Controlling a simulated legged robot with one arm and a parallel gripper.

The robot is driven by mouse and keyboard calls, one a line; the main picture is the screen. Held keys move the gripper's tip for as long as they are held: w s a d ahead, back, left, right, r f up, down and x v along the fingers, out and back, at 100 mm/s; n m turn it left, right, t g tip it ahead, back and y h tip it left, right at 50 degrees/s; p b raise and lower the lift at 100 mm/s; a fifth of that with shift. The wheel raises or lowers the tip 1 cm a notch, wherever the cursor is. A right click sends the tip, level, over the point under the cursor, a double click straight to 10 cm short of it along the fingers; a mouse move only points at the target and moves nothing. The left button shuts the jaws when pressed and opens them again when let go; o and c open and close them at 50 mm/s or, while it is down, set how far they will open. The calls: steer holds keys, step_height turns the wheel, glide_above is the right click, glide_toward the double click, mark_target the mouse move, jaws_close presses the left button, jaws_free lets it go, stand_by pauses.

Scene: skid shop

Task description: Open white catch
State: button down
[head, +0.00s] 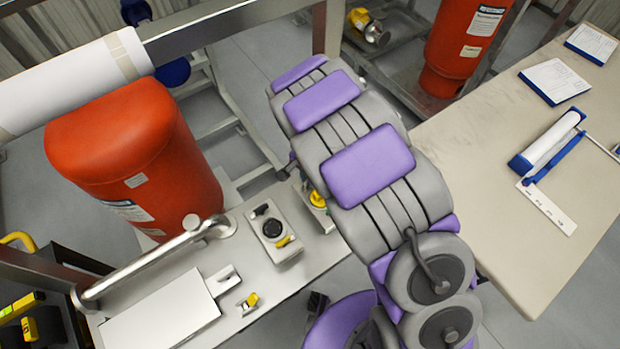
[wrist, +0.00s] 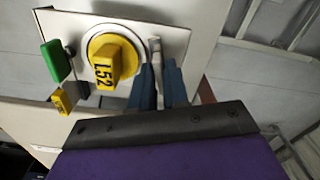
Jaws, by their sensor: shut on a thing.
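The white catch (wrist: 155,45) shows in the wrist view as a small pale upright piece at the right edge of a light panel (wrist: 180,32). My gripper (wrist: 160,72) has its blue fingers on either side of it, shut on it. The fingers hide its lower part. A yellow knob (wrist: 112,60) marked L52 is just left of the fingers. In the head view my arm hides the gripper and the catch; a yellow knob (head: 317,200) shows partly beside the arm.
A green block (wrist: 55,61) and a small yellow tag (wrist: 61,102) are left of the knob. In the head view, a red tank (head: 140,155) and a pipe (head: 150,258) stand left of my arm. A beige table (head: 480,165) is at right.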

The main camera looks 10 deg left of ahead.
steer(key=shift+m+p, duration=1.1)
steer(key=shift+m, duration=0.4)
steer(key=c, duration=1.2)
jaws_free()
steer(key=shift+d+m, duration=0.1)
steer(key=shift+m, duration=0.3)
steer(key=shift+r, duration=0.1)
steer(key=shift+r+p, duration=1.55)
steer(key=shift+r, duration=1.9)
steer(key=n+b, duration=0.2)
steer(key=n, duration=0.1)
steer(key=shift+n, duration=0.4)
steer(key=n, duration=0.1)
steer(key=n+b, duration=0.1)
steer(key=n, duration=0.1)
steer(key=shift+r, duration=0.35)
